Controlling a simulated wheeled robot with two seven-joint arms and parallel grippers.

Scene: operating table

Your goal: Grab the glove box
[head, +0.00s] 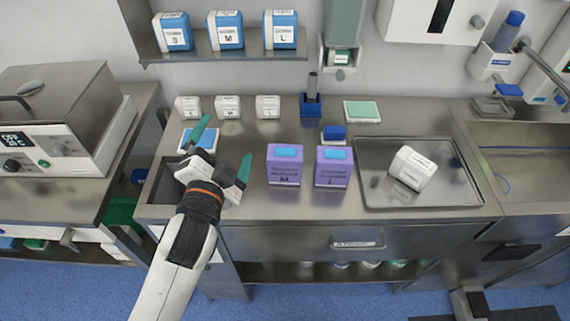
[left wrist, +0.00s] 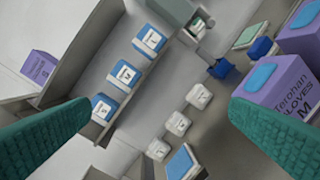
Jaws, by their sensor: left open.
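Two purple glove boxes with blue tops stand upright side by side on the steel counter in the head view: one marked M (head: 284,168) on the left and another box (head: 333,168) to its right. In the left wrist view the M box (left wrist: 300,105) is at the right edge, partly behind a green finger, with the other box (left wrist: 300,30) cut off above it. My left gripper (head: 221,150) is open and empty, left of the M box and apart from it, above the counter.
Blue-and-white boxes marked S (head: 173,32), M (head: 226,30) and L (head: 280,30) stand on the wall shelf. Small white boxes (head: 228,107) line the counter's back. A steel tray (head: 450,190) at right holds a white container (head: 412,168). The counter before the purple boxes is clear.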

